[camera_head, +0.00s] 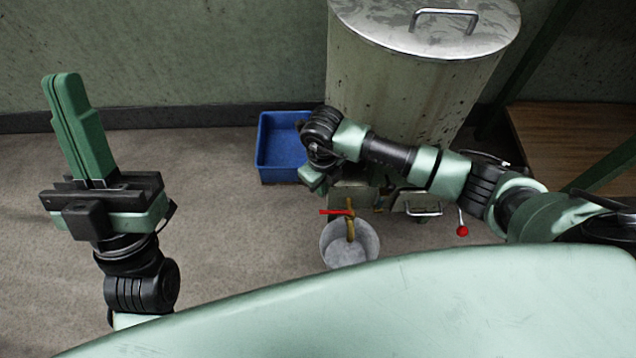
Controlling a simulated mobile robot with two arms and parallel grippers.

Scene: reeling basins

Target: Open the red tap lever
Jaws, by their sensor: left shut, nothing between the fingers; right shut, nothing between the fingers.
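The red tap lever (333,212) sticks out to the left from the top of a brass tap (350,226). The tap is above a grey metal bucket (368,246) on the floor. My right gripper (312,180) is shut and empty, above and slightly left of the lever in the picture, with a visible gap between them. My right wrist and forearm hide part of what is behind the tap. My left gripper (64,82) is shut and empty, pointing up at the far left, well away from the tap.
A large lidded metal drum (410,95) stands behind the tap. A blue basin (275,150) lies to its left. A lever with a red knob (462,230) and a metal handle (424,209) are right of the tap. The floor at left is clear.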

